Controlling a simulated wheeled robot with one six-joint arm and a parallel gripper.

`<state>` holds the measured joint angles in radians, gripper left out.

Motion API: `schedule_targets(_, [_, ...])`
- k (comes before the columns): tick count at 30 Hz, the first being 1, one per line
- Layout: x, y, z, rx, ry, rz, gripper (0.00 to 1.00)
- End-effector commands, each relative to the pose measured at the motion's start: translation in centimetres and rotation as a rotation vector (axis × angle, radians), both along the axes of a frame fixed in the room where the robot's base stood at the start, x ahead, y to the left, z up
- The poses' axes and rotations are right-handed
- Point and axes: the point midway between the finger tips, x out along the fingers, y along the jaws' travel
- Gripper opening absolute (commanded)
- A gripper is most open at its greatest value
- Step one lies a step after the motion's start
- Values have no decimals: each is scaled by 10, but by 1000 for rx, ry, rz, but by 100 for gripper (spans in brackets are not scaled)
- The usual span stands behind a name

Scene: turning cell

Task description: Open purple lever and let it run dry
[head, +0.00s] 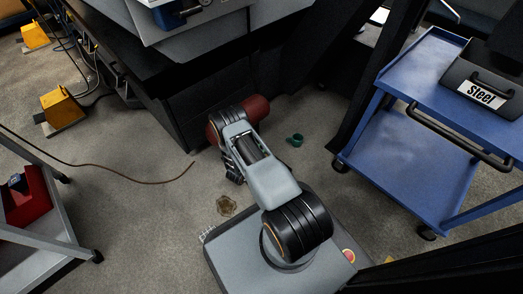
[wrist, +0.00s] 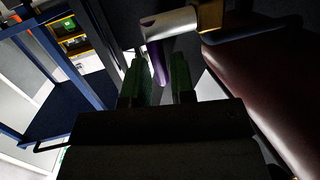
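The purple lever (wrist: 159,65) shows in the wrist view, hanging below a pale metal pipe (wrist: 168,24) with a brass-coloured end (wrist: 210,14). My gripper (wrist: 161,72) has two green fingers that stand apart, and the lower part of the lever appears in the gap between them. I cannot tell whether either finger touches it. In the head view my arm reaches down to a dark red cylinder (head: 254,109) beside the machine base; the lever and my fingers are hidden there. The cylinder's dark red side (wrist: 268,85) fills the right of the wrist view.
A blue cart (head: 415,165) with a black case (head: 485,80) marked "steel" stands on the right. A small green object (head: 295,140) lies on the floor near the arm. A brown hose (head: 110,178) crosses the floor at left. A grey cart (head: 45,225) is lower left.

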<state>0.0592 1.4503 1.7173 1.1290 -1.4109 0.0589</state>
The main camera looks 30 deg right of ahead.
Motion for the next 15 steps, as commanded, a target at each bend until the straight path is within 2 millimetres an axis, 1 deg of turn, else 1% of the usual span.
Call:
schedule_targets(1, [0,0,0,0,0,0,28])
schedule_targets(5, [0,0,0,0,0,0,40])
schedule_targets(12, [-1,1,0,0,1,0,40])
schedule_targets(15, [-2,7,2,1,1,1,40])
